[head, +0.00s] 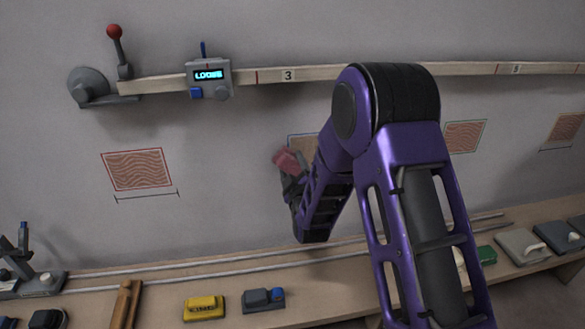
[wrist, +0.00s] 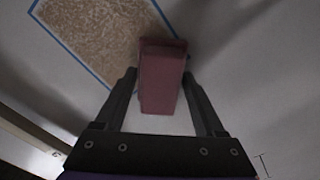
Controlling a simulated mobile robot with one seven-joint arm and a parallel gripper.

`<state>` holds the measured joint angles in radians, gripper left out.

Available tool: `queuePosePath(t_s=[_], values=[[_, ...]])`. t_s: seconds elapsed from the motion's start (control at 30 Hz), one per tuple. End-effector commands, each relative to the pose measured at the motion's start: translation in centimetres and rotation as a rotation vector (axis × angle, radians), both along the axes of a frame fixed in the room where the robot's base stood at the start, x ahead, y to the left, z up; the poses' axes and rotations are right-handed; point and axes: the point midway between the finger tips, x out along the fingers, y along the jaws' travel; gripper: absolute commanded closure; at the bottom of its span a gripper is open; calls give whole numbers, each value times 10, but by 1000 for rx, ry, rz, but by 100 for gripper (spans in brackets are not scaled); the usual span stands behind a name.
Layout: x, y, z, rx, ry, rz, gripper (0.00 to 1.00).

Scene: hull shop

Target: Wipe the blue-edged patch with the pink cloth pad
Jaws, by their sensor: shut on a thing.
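The blue-edged patch (wrist: 95,35) is a speckled brown area inside a blue outline on the grey wall. In the head view its upper left part (head: 303,142) shows, and my arm hides the rest. My gripper (wrist: 161,88) is shut on the pink cloth pad (wrist: 161,75), which sits between the two fingers. I cannot tell whether the pad touches the wall. In the head view the pad (head: 290,162) is at the patch's lower left, partly hidden by my arm.
A red-edged patch (head: 138,169) is on the wall to the left, with other patches (head: 465,136) to the right. A rail with a display box (head: 209,78) runs above. A bench (head: 160,281) below carries a yellow block (head: 204,308) and several other tools.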

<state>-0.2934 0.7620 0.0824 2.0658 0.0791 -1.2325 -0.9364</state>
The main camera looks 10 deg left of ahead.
Motion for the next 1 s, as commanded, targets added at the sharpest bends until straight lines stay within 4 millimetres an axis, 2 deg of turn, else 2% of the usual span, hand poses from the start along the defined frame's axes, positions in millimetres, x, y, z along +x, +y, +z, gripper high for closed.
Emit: queuePosePath(t_s=[0.27,1.0], values=[[1,-4,0,-1,-1,-1,77],[16,-51,1,0,-3,-5,77]])
